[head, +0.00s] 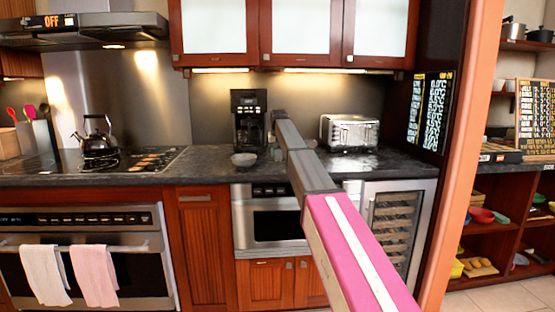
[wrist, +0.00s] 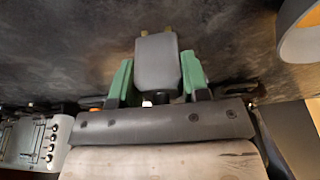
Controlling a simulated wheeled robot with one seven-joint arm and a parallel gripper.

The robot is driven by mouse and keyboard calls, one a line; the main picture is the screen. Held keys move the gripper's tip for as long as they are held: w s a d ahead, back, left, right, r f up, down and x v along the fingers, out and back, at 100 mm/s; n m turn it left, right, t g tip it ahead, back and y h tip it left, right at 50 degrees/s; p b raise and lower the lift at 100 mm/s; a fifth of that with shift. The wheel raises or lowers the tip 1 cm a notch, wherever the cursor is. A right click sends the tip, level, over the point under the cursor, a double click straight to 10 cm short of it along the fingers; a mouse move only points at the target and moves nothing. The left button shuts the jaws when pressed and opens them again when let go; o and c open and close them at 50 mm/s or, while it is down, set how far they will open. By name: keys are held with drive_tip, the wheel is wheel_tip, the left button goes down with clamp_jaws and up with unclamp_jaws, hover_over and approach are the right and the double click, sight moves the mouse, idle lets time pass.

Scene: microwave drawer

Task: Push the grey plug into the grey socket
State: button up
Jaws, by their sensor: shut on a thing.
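My gripper (wrist: 156,82) has green fingers, one on each side of a grey plug (wrist: 157,62), and is shut on it. The plug's brass prongs point to the top of the wrist view, away from the gripper, and their tips touch nothing that I can make out. The dark, mottled counter surface lies behind the plug. In the head view my arm reaches over the counter beside the coffee maker; a bit of green at its far end looks like my gripper (head: 276,153), and the plug is too small to tell there. I cannot make out the grey socket in either view.
A black coffee maker (head: 248,120) stands left of my arm, with a grey bowl (head: 244,159) in front. A toaster (head: 350,132) stands to the right; it also shows in the wrist view (wrist: 32,142). A kettle (head: 97,138) sits on the stove. Upper cabinets hang above.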

drive_tip(key=shift+w+v, duration=0.25)
drive_tip(key=shift+v, duration=0.8)
drive_tip(key=shift+w+v, duration=0.25)
drive_tip(key=shift+v, duration=0.85)
